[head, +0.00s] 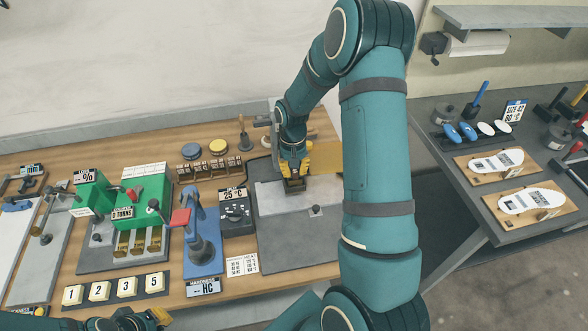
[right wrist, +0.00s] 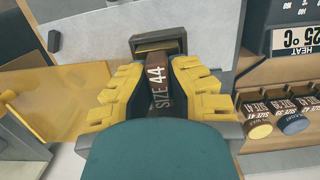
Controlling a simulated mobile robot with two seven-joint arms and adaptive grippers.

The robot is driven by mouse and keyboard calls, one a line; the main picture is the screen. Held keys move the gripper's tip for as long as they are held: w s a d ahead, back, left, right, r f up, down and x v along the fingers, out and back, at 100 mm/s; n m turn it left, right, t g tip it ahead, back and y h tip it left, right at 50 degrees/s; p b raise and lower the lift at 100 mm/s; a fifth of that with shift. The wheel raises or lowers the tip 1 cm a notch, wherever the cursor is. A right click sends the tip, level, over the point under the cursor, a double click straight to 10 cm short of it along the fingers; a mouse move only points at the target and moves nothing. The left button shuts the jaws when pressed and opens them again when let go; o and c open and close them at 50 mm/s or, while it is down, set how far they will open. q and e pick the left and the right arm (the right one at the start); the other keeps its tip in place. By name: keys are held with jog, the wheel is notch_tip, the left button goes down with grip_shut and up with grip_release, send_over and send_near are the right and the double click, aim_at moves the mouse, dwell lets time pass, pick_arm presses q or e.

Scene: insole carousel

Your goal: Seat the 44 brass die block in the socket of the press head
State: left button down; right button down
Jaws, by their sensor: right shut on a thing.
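My right gripper (head: 294,166) is shut on the size 44 die block (right wrist: 157,85), seen in the right wrist view. The block is dark brown with white "SIZE 44" lettering, held between the yellow fingers (right wrist: 155,92). Just beyond its far end is the rectangular, brass-edged socket (right wrist: 158,40) of the press head. I cannot tell whether the block's end touches or enters it. In the head view the gripper hides most of the block, above the grey press plate (head: 275,230). My left gripper (head: 160,316) is at the bottom left edge, mostly cut off, away from the press.
A rack (head: 208,172) of labelled blocks stands left of the press; several also show in the right wrist view (right wrist: 285,108). A heat dial box (head: 235,208) and a blue lever device (head: 203,240) stand nearby. A yellow translucent panel (head: 325,157) is right of my right gripper.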

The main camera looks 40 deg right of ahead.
jog(key=shift+f, duration=0.25)
jog(key=c, duration=1.1)
grip_release()
jog(key=shift+c, duration=0.2)
jog(key=shift+r, duration=0.1)
jog(key=shift+r, duration=0.1)
